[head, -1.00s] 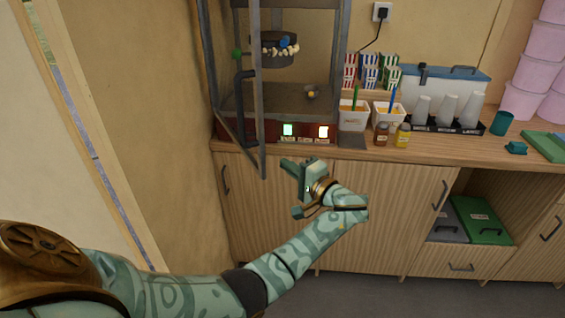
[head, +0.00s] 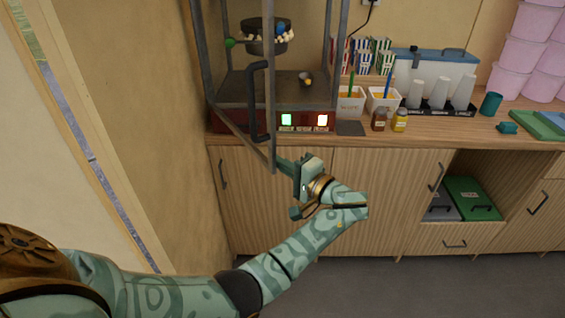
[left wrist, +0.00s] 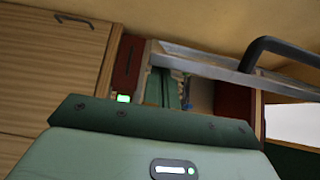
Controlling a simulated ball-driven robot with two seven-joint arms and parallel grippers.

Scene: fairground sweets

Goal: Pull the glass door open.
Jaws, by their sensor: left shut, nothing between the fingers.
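The glass door (head: 271,125) of the popcorn machine is a clear pane in a thin grey metal frame. It stands ajar, swung out from its left side over the counter's front. Its black bar handle (head: 257,100) is near the free edge; the handle also shows at the upper right of the left wrist view (left wrist: 278,48), with the door frame (left wrist: 205,64). My left gripper (head: 284,165) is shut and empty at the lower corner of the free edge, below the handle. Its tips are partly hidden behind the frame; contact is unclear. My right gripper is out of view.
The machine (head: 230,121), with a hanging kettle (head: 266,44), stands on a wooden counter (head: 450,130). White tubs, small bottles (head: 400,119) and a cup rack (head: 440,108) stand to its right. A wall (head: 150,90) is close on the left; cabinet doors are below.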

